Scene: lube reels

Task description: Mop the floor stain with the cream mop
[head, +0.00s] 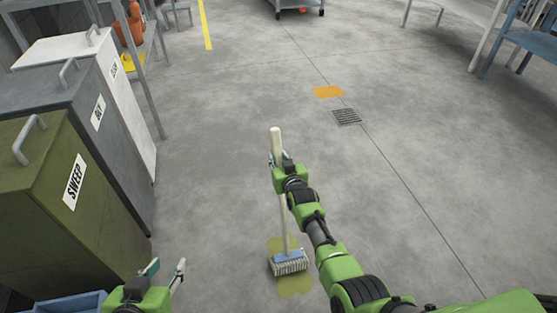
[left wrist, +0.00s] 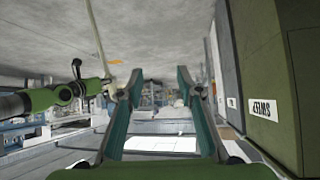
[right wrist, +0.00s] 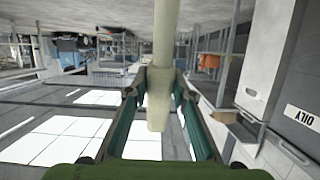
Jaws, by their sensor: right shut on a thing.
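The cream mop stands nearly upright in the head view, its cream handle (head: 276,146) rising from a blue and white mop head (head: 289,262) on the floor. A yellowish floor stain (head: 294,286) lies under and around the mop head, showing on its near and far sides. My right gripper (head: 284,164) is shut on the mop handle near its top; the handle also shows between the fingers in the right wrist view (right wrist: 160,85). My left gripper (head: 166,270) is open and empty at the lower left; its spread fingers show in the left wrist view (left wrist: 158,82).
A green SWEEP bin (head: 40,200), a grey bin (head: 85,120) and a white bin (head: 125,100) line the left side. A blue crate (head: 70,305) is at the lower left. A floor drain (head: 347,117) and an orange patch (head: 328,91) lie ahead.

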